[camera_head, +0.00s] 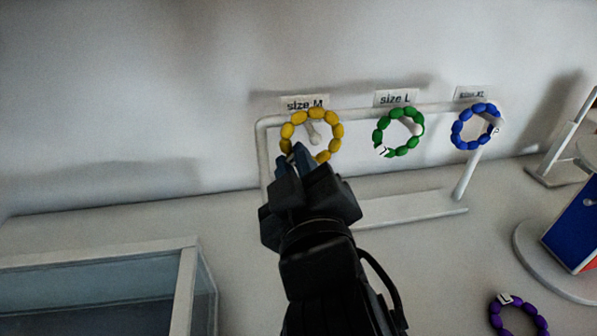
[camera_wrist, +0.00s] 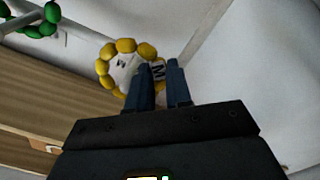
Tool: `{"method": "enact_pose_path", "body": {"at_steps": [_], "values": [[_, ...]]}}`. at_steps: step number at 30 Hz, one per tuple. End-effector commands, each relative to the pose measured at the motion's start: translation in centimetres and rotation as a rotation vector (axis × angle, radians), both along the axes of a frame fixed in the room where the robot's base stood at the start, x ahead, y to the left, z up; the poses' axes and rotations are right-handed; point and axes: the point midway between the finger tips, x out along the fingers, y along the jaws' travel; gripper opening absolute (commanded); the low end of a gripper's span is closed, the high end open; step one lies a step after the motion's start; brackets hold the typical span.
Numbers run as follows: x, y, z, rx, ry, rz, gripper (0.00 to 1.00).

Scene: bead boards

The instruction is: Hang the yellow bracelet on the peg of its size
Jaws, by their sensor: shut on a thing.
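My gripper (camera_head: 296,157) is shut on the yellow bracelet (camera_head: 336,131) at its lower left edge. In the wrist view the bracelet (camera_wrist: 125,46) stands out beyond the fingertips (camera_wrist: 160,72), with a white tag (camera_wrist: 158,71) marked M at the fingers. In the head view the bracelet is in front of the rack, just below the "size M" label (camera_head: 304,103). A pale peg (camera_head: 314,132) shows inside its ring. I cannot tell whether the ring is around the peg or only in front of it.
The white rack (camera_head: 462,183) also bears a green bracelet (camera_head: 379,137) under "size L" (camera_head: 395,98) and a blue bracelet (camera_head: 458,128) at right. A purple bracelet (camera_head: 496,318) lies at lower right near a blue board (camera_head: 577,235). A glass-sided case (camera_head: 188,285) stands at lower left.

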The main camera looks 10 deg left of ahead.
Motion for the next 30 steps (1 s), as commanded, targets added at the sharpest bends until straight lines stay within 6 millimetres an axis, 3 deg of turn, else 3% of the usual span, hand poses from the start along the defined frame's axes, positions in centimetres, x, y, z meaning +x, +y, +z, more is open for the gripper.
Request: {"method": "enact_pose_path", "body": {"at_steps": [7,15,30], "values": [[1.5,0.4,0.0,0.000,-0.001,-0.002,0.00],[1.7,0.4,-1.3,0.000,-0.001,-0.001,0.00],[1.8,0.5,-1.4,0.000,-0.001,-0.001,0.00]]}}
